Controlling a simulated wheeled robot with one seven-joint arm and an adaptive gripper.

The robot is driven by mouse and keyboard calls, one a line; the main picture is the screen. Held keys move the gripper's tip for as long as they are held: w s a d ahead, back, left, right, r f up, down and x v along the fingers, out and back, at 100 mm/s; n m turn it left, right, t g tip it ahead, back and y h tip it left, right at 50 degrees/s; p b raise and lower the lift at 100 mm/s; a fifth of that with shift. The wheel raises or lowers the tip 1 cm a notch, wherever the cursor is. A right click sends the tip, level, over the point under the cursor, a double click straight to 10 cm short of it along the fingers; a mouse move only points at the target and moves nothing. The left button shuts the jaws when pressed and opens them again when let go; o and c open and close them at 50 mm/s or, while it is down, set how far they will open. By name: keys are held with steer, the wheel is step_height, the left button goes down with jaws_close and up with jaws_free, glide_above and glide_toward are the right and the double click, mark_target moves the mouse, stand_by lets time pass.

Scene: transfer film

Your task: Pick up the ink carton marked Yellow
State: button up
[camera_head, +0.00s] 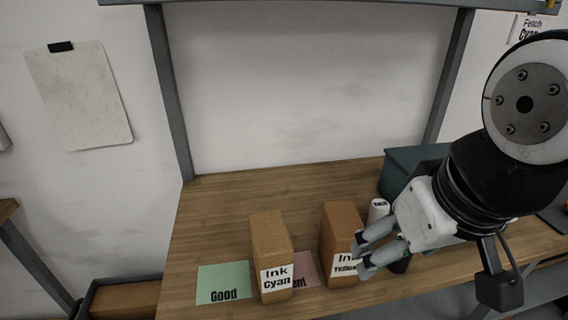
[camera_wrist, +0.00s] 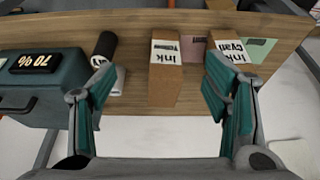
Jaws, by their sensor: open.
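The ink carton marked Yellow (camera_head: 341,230) is a tall brown box with a white label, upright on the wooden table in the head view. In the wrist view the Yellow carton (camera_wrist: 166,78) stands ahead, between the open fingers. My gripper (camera_head: 363,255) is open and empty, at the right front of the Yellow carton, and its fingertips partly cover the label in the head view. In the wrist view my gripper (camera_wrist: 158,85) shows both fingers spread wide. I cannot tell whether a finger touches the carton.
The Ink Cyan carton (camera_head: 270,245) stands left of the Yellow one, with a gap between. A green card marked Good (camera_head: 223,282) and a pink card (camera_head: 305,268) lie on the table (camera_head: 225,205). A white-and-black cylinder (camera_head: 378,210) and a teal case (camera_head: 405,165) stand at right.

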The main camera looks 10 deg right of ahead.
steer(key=shift+o, duration=0.2)
steer(key=o, duration=0.5)
steer(key=shift+o, duration=0.9)
steer(key=shift+w+r+m, duration=0.2)
steer(key=shift+r+m, duration=0.05)
steer(key=shift+m, duration=0.05)
steer(key=m+g+y+p, duration=0.4)
steer(key=m+p, duration=0.6)
steer(key=m, duration=0.8)
glide_above(325, 246)
steer(key=d, duration=0.7)
steer(key=shift+y, duration=0.3)
steer(key=p+x, duration=0.2)
steer(key=x, duration=1.1)
steer(key=shift+s+a+f, duration=0.15)
